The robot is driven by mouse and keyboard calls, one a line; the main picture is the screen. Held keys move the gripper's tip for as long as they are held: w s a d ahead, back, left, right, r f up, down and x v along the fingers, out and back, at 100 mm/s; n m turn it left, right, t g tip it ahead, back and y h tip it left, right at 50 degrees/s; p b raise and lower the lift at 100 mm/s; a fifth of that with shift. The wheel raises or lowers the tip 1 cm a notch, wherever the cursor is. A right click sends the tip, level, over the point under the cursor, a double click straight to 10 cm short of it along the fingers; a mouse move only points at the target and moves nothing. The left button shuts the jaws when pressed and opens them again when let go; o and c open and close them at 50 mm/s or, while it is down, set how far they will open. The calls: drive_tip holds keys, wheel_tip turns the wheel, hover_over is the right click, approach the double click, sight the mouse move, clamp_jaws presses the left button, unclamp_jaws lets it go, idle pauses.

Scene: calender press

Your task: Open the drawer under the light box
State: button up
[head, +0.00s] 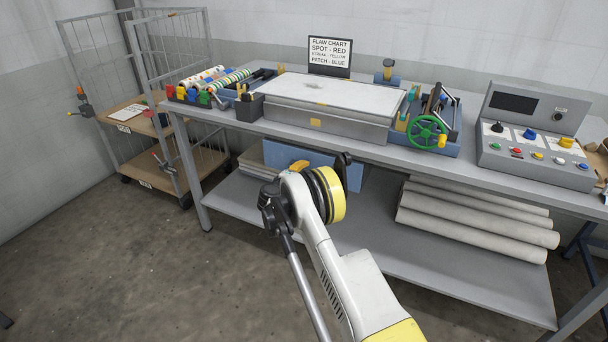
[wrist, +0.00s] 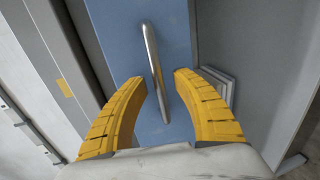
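The light box (head: 335,92) sits on the bench, with a white top and a small yellow label on its grey front. Under it, below the bench top, is the blue drawer front (head: 355,177), partly hidden behind my arm. In the wrist view the blue front (wrist: 115,30) carries a long silver bar handle (wrist: 152,55). My gripper (wrist: 158,76) is open, with its yellow fingers on either side of the handle's line. The handle's near end lies between the fingertips; I cannot tell whether they touch it. In the head view my gripper (head: 299,166) is mostly hidden by my wrist.
The bench's lower shelf (head: 440,268) holds rolled grey sheets (head: 480,220) on the right and flat boards (head: 257,160) on the left. A control box (head: 535,140) stands on the bench at right. A wire cart (head: 150,115) stands at left. The floor in front is clear.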

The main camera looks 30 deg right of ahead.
drive_tip(key=shift+w+d, duration=0.1)
clamp_jaws()
